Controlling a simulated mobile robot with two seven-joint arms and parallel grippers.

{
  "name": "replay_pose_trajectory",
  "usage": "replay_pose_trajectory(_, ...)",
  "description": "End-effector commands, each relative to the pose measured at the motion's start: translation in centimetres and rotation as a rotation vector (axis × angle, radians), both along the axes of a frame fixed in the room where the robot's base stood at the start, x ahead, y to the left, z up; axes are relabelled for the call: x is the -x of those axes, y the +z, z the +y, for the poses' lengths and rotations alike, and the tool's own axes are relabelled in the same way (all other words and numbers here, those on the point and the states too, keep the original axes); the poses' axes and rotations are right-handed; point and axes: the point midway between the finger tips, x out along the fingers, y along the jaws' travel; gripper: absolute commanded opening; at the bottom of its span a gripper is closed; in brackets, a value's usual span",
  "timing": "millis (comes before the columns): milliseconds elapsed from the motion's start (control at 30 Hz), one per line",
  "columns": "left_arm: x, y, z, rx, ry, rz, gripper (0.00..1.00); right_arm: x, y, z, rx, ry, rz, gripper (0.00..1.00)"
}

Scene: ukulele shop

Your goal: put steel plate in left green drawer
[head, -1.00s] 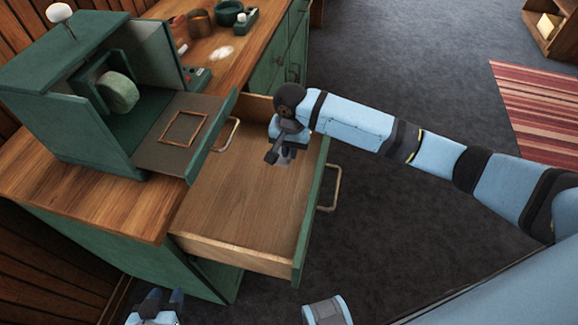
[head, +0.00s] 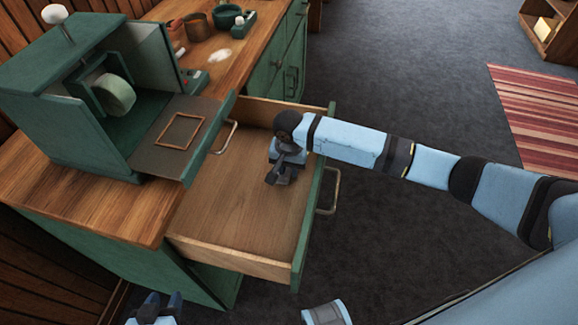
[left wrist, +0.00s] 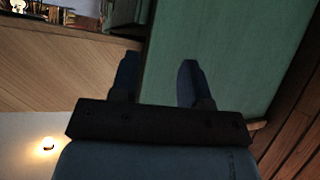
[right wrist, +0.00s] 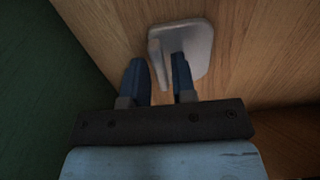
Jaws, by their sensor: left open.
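The steel plate (right wrist: 198,48) is a pale grey, rounded plate with a thin raised part, seen in the right wrist view against the wooden inside of the open green drawer (head: 225,215). In the head view the gripper mostly hides the plate. My left gripper (head: 160,302) is open and empty beside the cabinet's green side (left wrist: 230,50).
A green machine (head: 70,110) with a round wheel and a tray stands on the wooden worktop (head: 110,205). Pots and small items (head: 215,22) sit further back. The near part of the drawer floor is bare. A striped rug (head: 545,110) lies at right.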

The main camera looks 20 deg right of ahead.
Motion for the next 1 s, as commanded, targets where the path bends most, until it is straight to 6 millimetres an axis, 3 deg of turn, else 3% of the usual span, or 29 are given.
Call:
replay_pose_trajectory(367, 0.0, -0.5, 0.1, -0.003, -0.002, 0.001, 0.43, 0.0, 0.2, 0.0, 0.0, 0.0, -0.001, 0.37)
replay_pose_trajectory(533, 0.1, 0.2, 0.1, -0.002, -0.001, 0.003, 0.43, -0.1, 2.7, 0.0, -0.002, 0.0, -0.003, 0.37)
replay_pose_trajectory(800, 0.2, 0.5, 0.1, 0.003, 0.005, 0.017, 0.43, -0.1, 8.6, 0.0, -0.002, 0.001, -0.003, 0.37)
replay_pose_trajectory(1000, 0.3, 0.3, 0.1, 0.007, 0.01, 0.027, 0.43, 0.0, 11.4, 0.0, -0.002, 0.0, 0.0, 0.37)
